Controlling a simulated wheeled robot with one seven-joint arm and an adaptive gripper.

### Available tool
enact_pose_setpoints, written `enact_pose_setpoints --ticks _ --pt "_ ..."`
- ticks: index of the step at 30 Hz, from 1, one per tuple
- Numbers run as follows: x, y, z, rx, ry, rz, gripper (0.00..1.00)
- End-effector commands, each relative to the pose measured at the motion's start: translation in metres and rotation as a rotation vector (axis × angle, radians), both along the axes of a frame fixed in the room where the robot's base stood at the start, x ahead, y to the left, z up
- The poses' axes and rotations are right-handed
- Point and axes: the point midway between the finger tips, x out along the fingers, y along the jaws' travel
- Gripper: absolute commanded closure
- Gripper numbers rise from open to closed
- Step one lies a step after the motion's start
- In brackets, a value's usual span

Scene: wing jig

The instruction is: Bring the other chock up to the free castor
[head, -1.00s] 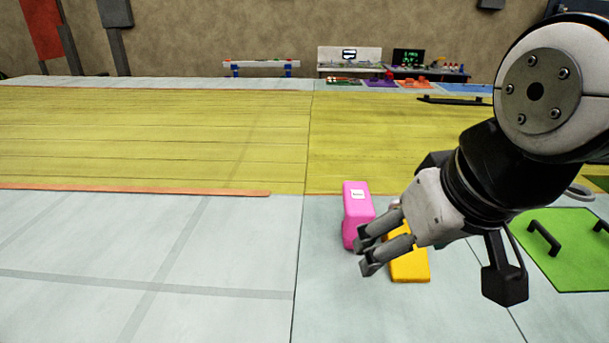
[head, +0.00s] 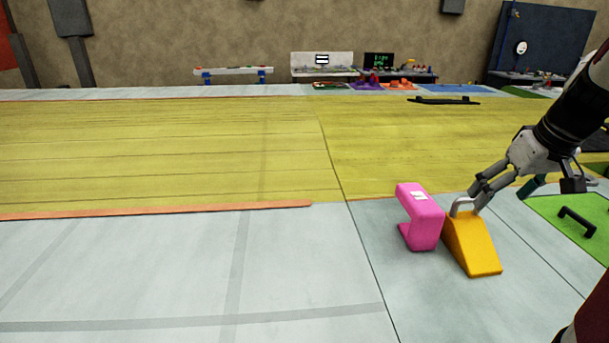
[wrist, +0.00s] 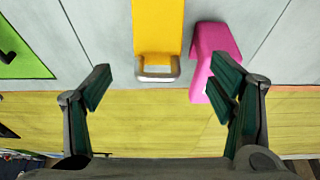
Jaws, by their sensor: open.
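A yellow wedge-shaped chock (head: 472,246) with a grey handle on its tall end stands on the pale floor at the right of the head view. It also shows at the top of the wrist view (wrist: 158,28), its handle (wrist: 158,74) toward me. My gripper (head: 475,200) is open at the handle in the head view. In the wrist view the fingers (wrist: 160,86) are spread wide on either side of the handle, with a gap at each side and nothing held. No castor can be made out in these frames.
A pink block (head: 420,218) with a white label stands close to the left of the chock; in the wrist view it (wrist: 213,55) lies near the right finger. A green mat (head: 580,225) with a black handle is at the right. The floor at left is clear.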

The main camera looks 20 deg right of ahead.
Motion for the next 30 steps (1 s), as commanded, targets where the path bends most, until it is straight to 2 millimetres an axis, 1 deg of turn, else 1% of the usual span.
enact_pose_setpoints --ticks 2,8,11,18,21,26,30 --pt "-0.002 -0.006 -0.002 0.001 -0.001 -0.005 0.23" --pt "-0.001 -0.007 -0.006 0.001 0.000 -0.004 0.23" --pt "0.004 -0.008 -0.019 0.003 0.001 -0.003 0.23" --pt "0.021 -0.011 -0.061 0.004 0.002 -0.004 0.23" --pt "0.026 -0.013 -0.073 0.003 0.001 -0.003 0.23" --pt "0.030 -0.014 -0.082 0.001 0.000 -0.004 0.23" --pt "0.033 -0.014 -0.094 0.004 0.001 -0.003 0.23"
